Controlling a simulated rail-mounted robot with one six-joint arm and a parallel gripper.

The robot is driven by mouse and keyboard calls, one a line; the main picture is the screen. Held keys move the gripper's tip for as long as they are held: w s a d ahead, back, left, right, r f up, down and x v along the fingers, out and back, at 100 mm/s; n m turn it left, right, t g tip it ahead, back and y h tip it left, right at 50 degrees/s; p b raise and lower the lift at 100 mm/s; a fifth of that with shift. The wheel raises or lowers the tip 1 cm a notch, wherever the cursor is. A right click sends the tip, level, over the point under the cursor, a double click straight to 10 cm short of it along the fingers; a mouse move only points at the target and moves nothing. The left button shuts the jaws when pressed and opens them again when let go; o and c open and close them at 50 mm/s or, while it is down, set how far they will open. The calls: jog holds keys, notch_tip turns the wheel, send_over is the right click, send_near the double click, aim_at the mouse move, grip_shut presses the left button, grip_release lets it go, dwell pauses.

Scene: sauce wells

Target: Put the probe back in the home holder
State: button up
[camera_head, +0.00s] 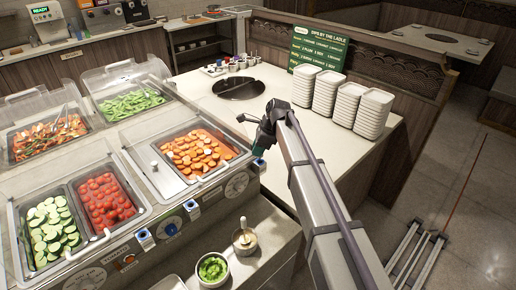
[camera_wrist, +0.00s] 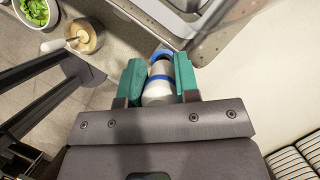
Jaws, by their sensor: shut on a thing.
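My gripper (camera_head: 262,138) is at the right front corner of the food counter. In the wrist view its teal fingers (camera_wrist: 160,80) are shut on the probe (camera_wrist: 158,94), a pale cylinder with a blue band. A blue holder (camera_wrist: 161,53) at the counter edge shows just beyond the probe's far end; I cannot tell whether the probe is inside it. In the head view this blue holder (camera_head: 258,163) shows below my gripper. Two similar blue holders, a middle one (camera_head: 191,208) and a left one (camera_head: 145,238), are on the counter front. No readable label tells which is home.
The counter (camera_head: 215,195) holds pans of carrots (camera_head: 196,152), tomatoes (camera_head: 103,200) and cucumbers (camera_head: 48,230). A bowl of greens (camera_head: 212,268) and a pot with a stick (camera_head: 244,240) stand on the lower ledge. Stacked white plates (camera_head: 345,103) stand behind my arm.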

jog(key=shift+f+b, duration=0.9)
jog(key=shift+f, duration=0.1)
jog(key=o, duration=1)
jog(key=shift+r, duration=0.1)
jog(key=shift+w, duration=0.1)
jog(key=shift+c, duration=0.3)
